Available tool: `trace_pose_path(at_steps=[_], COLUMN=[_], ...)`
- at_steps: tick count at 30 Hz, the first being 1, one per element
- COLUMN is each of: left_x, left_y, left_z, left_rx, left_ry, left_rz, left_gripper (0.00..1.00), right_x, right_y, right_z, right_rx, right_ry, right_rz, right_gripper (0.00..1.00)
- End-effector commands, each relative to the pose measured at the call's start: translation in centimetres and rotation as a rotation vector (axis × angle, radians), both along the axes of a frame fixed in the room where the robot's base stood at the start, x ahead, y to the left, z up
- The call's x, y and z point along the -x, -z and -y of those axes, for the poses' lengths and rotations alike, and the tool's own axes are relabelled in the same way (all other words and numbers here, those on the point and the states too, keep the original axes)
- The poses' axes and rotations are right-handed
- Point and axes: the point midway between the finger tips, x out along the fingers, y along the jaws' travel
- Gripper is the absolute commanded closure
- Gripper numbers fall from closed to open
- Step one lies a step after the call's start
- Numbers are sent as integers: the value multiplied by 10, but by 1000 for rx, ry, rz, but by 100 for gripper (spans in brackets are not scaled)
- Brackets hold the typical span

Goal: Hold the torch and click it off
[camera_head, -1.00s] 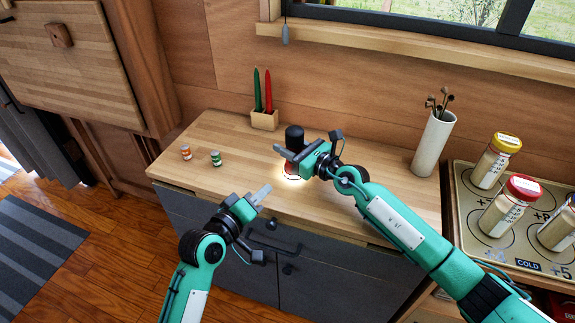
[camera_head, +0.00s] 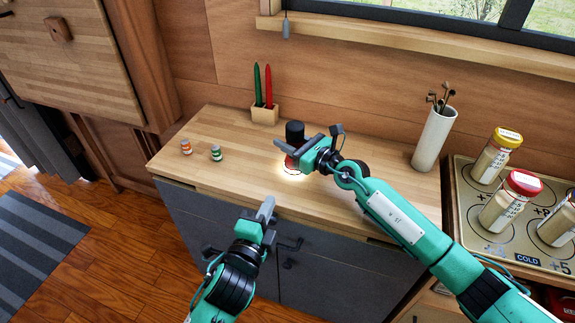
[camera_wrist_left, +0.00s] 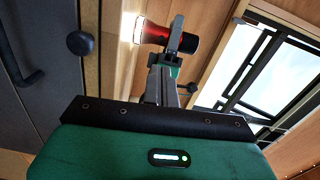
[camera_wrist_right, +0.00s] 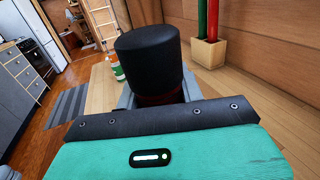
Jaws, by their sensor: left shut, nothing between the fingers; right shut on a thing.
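The torch has a black end (camera_head: 295,132) on top and a red body. It stands upright over the wooden counter with its lit end down, and a bright glow shows at its base. My right gripper (camera_head: 284,151) is shut on the torch's red part, just below the black end (camera_wrist_right: 150,55). My left gripper (camera_head: 267,206) is shut and empty, in front of the counter's front edge and apart from the torch. In the left wrist view, the red body (camera_wrist_left: 154,34) and its white glow show beyond the left fingertips. Whether the torch touches the counter is unclear.
The counter (camera_head: 235,130) holds a block with green and red candles (camera_head: 264,113), two small jars (camera_head: 201,150) and a white vase (camera_head: 433,140). Dark drawers with handles are below. Larger jars (camera_head: 511,200) stand on a tray at right. The counter's middle is mostly clear.

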Motion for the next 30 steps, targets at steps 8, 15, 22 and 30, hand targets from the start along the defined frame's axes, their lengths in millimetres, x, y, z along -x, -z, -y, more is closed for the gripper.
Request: trace_pose_path(at_steps=[8, 15, 22, 30], left_x=[3, 1, -21, -72], left_y=[-2, -2, -3, -3], left_z=[1, 2, 8, 23], left_rx=[-77, -74, -72, -70], left_ry=[-3, -3, -3, -2], left_rz=[34, 33, 35, 34], left_gripper=[100, 100, 100, 100], right_x=[0, 0, 0, 0], right_y=[0, 0, 0, 0], right_z=[0, 0, 0, 0], right_rx=[0, 0, 0, 0], right_ry=[0, 0, 0, 0], right_rz=[0, 0, 0, 0], right_gripper=[88, 88, 88, 88])
